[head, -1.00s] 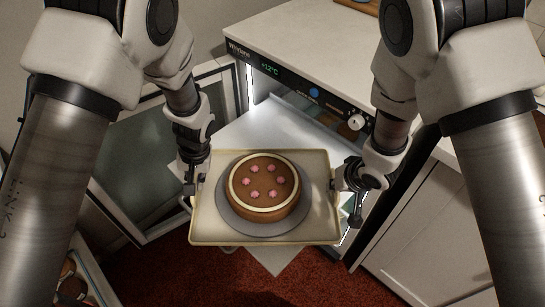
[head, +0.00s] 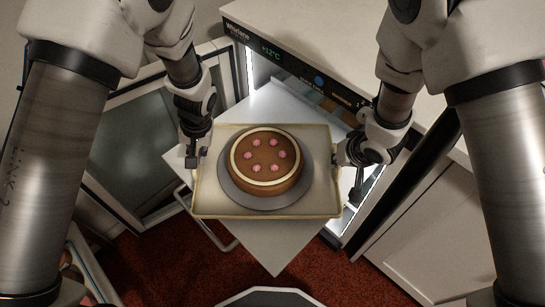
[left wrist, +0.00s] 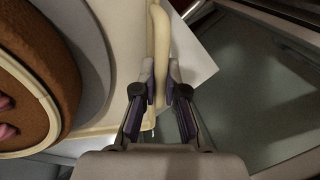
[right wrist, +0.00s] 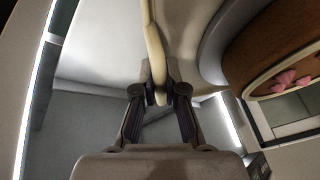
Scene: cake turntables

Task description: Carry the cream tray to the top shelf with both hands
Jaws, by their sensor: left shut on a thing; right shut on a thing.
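The cream tray (head: 318,206) is held up between my two grippers in the head view, in front of the open cabinet. A brown cake (head: 265,160) with a cream border and several pink flowers stands on a grey round board (head: 232,191) on the tray. My left gripper (head: 195,158) is shut on the tray's left rim; the left wrist view shows the fingers on both sides of the rim (left wrist: 160,50). My right gripper (head: 347,160) is shut on the right rim, which also shows between the fingers in the right wrist view (right wrist: 155,50).
The refrigerated cabinet (head: 300,70) reads +12°C, with a lit interior and a pale shelf (head: 275,245) jutting out below the tray. Its glass door (head: 140,150) stands open at left. A white cupboard (head: 420,225) is at right. Red floor (head: 330,265) lies below.

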